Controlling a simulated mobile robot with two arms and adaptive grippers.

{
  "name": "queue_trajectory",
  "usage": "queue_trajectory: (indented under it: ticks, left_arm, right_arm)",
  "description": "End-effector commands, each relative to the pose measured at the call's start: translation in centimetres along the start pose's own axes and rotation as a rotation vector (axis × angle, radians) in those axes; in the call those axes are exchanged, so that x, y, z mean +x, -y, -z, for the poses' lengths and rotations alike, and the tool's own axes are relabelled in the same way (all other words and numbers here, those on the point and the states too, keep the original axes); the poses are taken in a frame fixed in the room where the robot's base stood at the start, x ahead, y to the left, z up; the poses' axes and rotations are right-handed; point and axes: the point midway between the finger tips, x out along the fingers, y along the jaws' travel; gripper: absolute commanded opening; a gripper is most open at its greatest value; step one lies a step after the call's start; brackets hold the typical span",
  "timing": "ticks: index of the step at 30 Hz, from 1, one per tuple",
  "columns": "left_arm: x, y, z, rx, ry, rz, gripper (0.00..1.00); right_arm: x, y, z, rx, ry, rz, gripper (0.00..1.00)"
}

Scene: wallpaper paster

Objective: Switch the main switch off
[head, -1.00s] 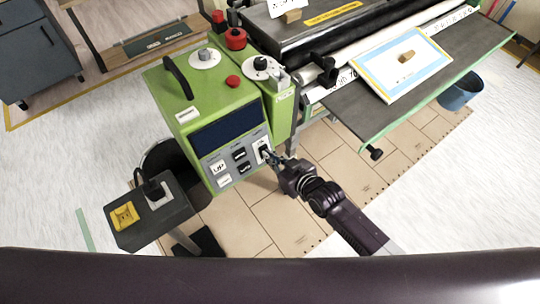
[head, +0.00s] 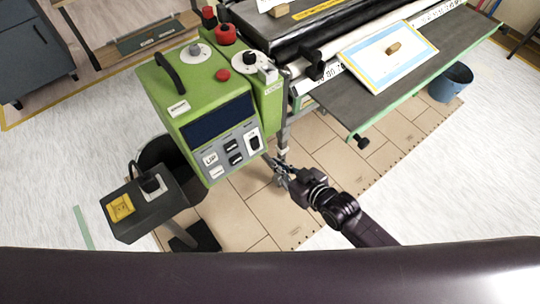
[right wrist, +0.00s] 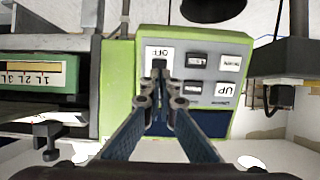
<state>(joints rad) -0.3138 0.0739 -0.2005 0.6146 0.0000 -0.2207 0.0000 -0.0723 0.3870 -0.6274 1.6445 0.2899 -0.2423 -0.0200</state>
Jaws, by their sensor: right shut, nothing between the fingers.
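The green control box (head: 172,92) stands in the middle of the head view. Its grey front panel has a white plate with a black main switch (head: 253,141) at the right end. The plate also shows in the right wrist view (right wrist: 160,52), upside down, with lettering that seems to read OFF. The switch's lower part is partly hidden there by my fingertips. My right gripper (head: 269,163) is shut and empty, just below and right of the switch, apart from the panel in the head view. It also shows in the right wrist view (right wrist: 161,75). My left gripper is not in view.
UP and other labelled buttons (head: 211,159) sit left of the switch. A grey pedestal with a yellow label (head: 121,207) stands at the lower left. The pasting machine's grey table (head: 400,85) extends to the right, bearing a framed sheet (head: 370,55). A blue bucket (head: 449,85) stands beyond.

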Motion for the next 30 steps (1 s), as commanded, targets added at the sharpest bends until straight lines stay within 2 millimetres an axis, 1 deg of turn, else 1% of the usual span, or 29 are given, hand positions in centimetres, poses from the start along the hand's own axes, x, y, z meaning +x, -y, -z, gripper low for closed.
queue_trajectory:
  ticks: [1,4,7,10,19,30]
  left_arm:
    - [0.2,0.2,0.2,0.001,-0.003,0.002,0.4]
    - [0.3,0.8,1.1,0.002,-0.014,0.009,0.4]
    - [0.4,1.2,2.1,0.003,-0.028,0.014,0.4]
    - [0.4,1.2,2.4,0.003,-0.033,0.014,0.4]
    - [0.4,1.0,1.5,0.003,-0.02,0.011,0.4]
    - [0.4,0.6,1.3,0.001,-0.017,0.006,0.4]
  right_arm:
    - [-1.1,0.1,-0.5,-0.001,0.002,0.001,0.0]
    - [-2.8,0.1,-0.9,-0.001,0.002,0.001,0.0]
    - [-4.0,0.1,-1.3,0.0,0.002,0.001,0.0]
    - [-4.7,0.0,-1.4,0.0,0.001,0.001,0.0]
    - [-5.0,0.0,-1.4,0.0,0.0,0.0,0.0]
    - [-5.0,0.0,-1.5,0.0,0.002,-0.001,0.0]
